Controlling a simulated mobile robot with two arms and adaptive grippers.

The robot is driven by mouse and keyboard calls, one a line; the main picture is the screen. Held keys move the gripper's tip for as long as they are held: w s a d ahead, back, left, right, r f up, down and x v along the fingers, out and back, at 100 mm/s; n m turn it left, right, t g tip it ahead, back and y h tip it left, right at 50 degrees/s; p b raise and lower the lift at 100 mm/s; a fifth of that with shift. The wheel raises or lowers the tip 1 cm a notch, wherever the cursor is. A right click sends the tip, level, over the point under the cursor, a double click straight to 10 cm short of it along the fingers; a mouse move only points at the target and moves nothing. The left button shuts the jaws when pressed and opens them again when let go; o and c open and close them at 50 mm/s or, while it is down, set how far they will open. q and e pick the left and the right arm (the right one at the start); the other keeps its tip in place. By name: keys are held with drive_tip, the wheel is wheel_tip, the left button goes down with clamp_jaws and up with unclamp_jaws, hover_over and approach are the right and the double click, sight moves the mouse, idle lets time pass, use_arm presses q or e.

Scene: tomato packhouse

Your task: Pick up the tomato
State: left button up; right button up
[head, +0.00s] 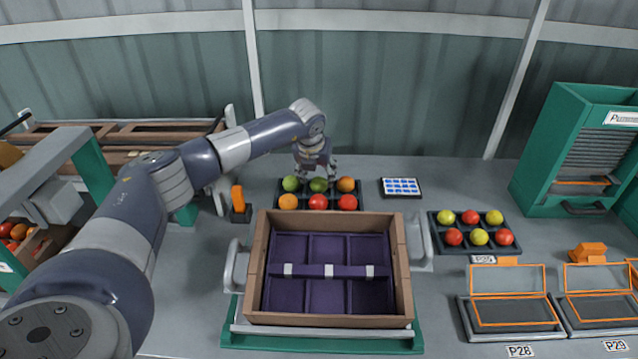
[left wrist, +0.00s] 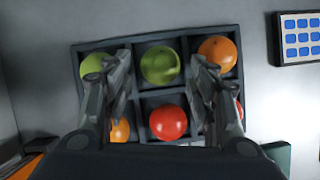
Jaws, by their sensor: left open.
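A dark tray (head: 278,207) behind the wooden crate holds two rows of tomatoes; its rim shows in the left wrist view (left wrist: 90,46). The back row has a green tomato (head: 290,184), a middle green tomato (head: 319,185) and an orange one (head: 345,184). The front row has an orange tomato (head: 288,202), a middle red one (head: 318,202) and another red one (head: 348,202). My left gripper (head: 317,174) is open and empty above the tray. In the left wrist view its fingers lie either side of the middle green tomato (left wrist: 160,65); contact cannot be told. My right gripper is out of view.
The wooden crate (head: 333,319) with empty purple compartments stands in front of the tray. A second tray (head: 476,230) of tomatoes is at right. A blue-marked panel (head: 401,188) lies between them. An orange-handled item (head: 239,200) stands left of the tray.

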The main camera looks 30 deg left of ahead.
sight(319, 179)
use_arm(q)
drive_tip(key=x, duration=0.3)
drive_tip(key=shift+w+f, duration=0.1)
drive_tip(key=c, duration=0.5)
